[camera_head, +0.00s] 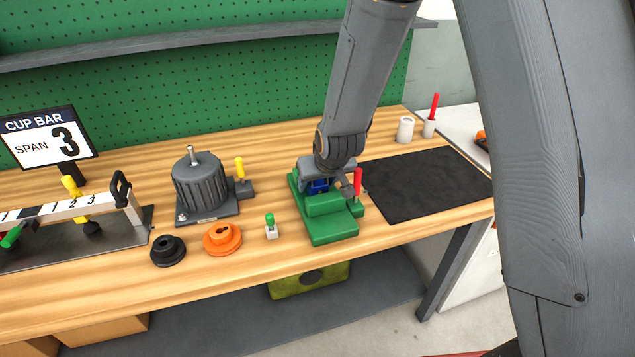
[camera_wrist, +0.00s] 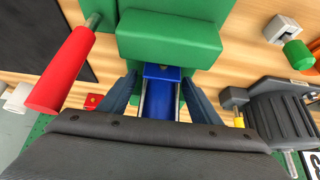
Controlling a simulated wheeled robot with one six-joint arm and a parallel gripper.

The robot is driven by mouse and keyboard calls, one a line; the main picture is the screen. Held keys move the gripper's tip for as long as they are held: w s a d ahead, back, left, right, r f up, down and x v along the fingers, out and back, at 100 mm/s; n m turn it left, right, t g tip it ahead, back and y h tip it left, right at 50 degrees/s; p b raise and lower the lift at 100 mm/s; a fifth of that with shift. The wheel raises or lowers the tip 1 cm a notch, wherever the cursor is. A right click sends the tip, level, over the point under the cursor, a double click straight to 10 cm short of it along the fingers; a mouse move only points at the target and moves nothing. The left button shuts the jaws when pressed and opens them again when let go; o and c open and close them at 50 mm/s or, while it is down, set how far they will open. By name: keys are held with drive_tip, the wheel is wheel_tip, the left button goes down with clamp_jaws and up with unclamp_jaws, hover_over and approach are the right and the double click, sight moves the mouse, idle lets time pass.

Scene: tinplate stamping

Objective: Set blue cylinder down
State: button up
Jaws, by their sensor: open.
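The blue cylinder (camera_wrist: 159,100) sits at the green machine (camera_wrist: 170,38), between my gripper's two fingers in the wrist view. In the head view only a small patch of the blue cylinder (camera_head: 318,186) shows under my gripper. The green machine (camera_head: 330,222) stands on the bench and has a red-handled lever (camera_head: 358,182) at its right. My gripper (camera_wrist: 160,97) is open, with one finger on each side of the cylinder. In the head view my gripper (camera_head: 326,180) is low over the back of the machine. The cylinder's lower end is hidden.
A black mat (camera_head: 425,184) lies right of the machine. A small green-topped block (camera_head: 271,230), an orange pulley (camera_head: 222,238), a black pulley (camera_head: 168,250) and a grey motor (camera_head: 200,182) stand to its left. White cylinders (camera_head: 405,130) stand behind the mat.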

drive_tip(key=p+v, duration=0.1)
drive_tip(key=v, duration=1.1)
drive_tip(key=s+d+m+g+h, duration=0.1)
drive_tip(key=s+d+m+g, duration=0.2)
drive_tip(key=s+d, duration=1.2)
drive_tip(key=shift+s+d+f+g+h, duration=0.2)
drive_tip(key=shift+s+g+h, duration=0.2)
drive_tip(key=shift+s+g, duration=0.4)
